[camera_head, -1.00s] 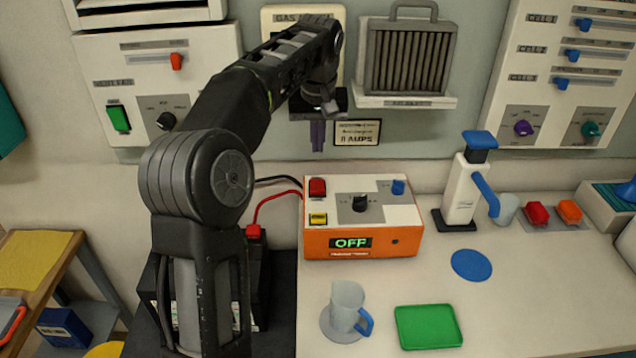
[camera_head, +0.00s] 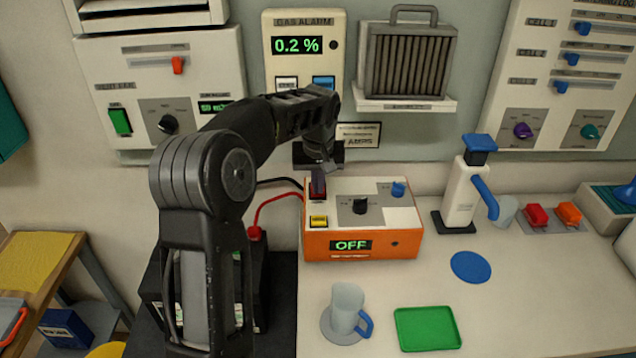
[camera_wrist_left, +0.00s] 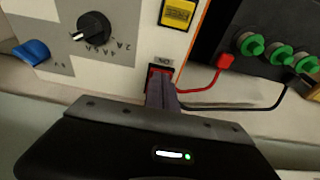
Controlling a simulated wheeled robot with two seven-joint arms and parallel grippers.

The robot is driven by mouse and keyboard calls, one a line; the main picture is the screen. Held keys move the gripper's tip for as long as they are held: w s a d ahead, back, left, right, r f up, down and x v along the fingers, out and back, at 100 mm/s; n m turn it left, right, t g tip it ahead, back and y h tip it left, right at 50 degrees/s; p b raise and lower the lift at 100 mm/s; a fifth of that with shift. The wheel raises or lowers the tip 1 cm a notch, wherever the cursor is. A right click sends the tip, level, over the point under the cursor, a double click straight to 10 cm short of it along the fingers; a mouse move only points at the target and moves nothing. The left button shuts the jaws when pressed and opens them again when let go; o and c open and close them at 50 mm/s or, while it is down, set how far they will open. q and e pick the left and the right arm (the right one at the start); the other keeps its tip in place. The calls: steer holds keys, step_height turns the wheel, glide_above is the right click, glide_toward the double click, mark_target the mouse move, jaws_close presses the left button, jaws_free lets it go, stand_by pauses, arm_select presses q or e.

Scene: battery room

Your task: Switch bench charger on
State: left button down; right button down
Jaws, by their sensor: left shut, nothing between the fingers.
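The bench charger (camera_head: 362,244) is an orange box with a pale top on the bench, and its front display reads OFF. A red switch (camera_head: 315,196) sits at the back left of its top, with a yellow button (camera_head: 319,221) in front of it. A black knob (camera_head: 360,206) and a blue knob (camera_head: 398,189) are also on top. My left gripper (camera_head: 318,186) is shut and empty, pointing down over the red switch. In the left wrist view its fingertips (camera_wrist_left: 160,84) cover much of the red switch (camera_wrist_left: 152,72); whether they touch cannot be told. My right gripper is not in view.
A gas alarm (camera_head: 268,46) reading 0.2 % and a finned unit (camera_head: 408,62) on a shelf are on the wall behind. Red and black leads run left of the charger.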

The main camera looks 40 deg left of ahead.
arm_select(q)
steer(key=shift+s+f+b, duration=0.1)
steer(key=shift+f+b, duration=0.3)
steer(key=shift+b, duration=0.1)
steer(key=shift+r, duration=0.1)
steer(key=shift+r+p, duration=0.7)
steer(key=shift+r, duration=0.05)
